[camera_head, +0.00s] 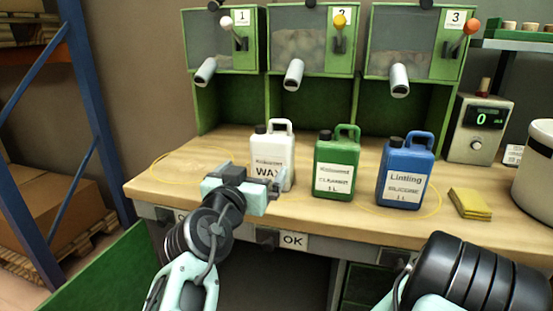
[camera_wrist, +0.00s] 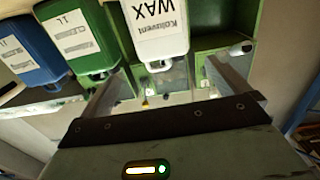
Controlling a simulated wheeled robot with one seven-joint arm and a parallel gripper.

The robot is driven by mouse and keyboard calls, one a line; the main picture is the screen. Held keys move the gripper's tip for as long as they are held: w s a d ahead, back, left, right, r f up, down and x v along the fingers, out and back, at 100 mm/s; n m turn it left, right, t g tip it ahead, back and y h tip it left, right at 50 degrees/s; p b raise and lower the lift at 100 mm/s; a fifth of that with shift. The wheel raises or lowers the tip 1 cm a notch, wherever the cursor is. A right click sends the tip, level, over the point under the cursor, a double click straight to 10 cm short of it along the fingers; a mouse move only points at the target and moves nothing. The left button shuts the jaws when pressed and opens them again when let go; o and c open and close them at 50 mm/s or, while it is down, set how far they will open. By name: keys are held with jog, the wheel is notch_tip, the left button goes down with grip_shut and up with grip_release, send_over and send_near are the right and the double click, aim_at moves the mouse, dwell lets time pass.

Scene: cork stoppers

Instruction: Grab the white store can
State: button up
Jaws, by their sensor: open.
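The white can (camera_head: 272,158), labelled WAX, stands upright on the wooden workbench (camera_head: 195,153) with its handle and dark cap on top. In the wrist view the white can (camera_wrist: 158,30) shows upside down ahead of my gripper (camera_wrist: 165,70), roughly between the lines of the two fingers. In the head view my gripper (camera_head: 249,181) is just in front of the can and hides its lower left part. The gripper is open and empty. I cannot tell whether a finger touches the can.
A green can (camera_head: 337,165) and a blue can (camera_head: 405,175) stand to the right of the white one. Green dispensers (camera_head: 318,45) stand behind. The bench left of the white can is clear.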

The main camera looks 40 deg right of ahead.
aim_at(268, 146)
jog(key=p+x, duration=0.1)
jog(key=x, duration=0.2)
jog(key=p+x, duration=0.2)
jog(key=x, duration=0.2)
jog(key=r+p+x, duration=0.1)
jog(key=x, duration=0.3)
jog(key=shift+w+p, duration=0.2)
jog(key=shift+p, duration=0.15)
jog(key=shift+w+d, duration=0.3)
jog(key=p+x, duration=0.2)
jog(key=x, duration=0.1)
jog(key=p+x, duration=0.1)
jog(key=shift+w+d+r, duration=0.2)
jog(key=shift+d+r, duration=0.05)
jog(key=shift+d, duration=0.1)
jog(key=shift+w+d, duration=0.15)
jog(key=shift+d, duration=0.05)
jog(key=shift+f, duration=0.1)
jog(key=shift+c, duration=0.3)
jog(key=c, duration=1.5)
jog(key=shift+c, duration=0.6)
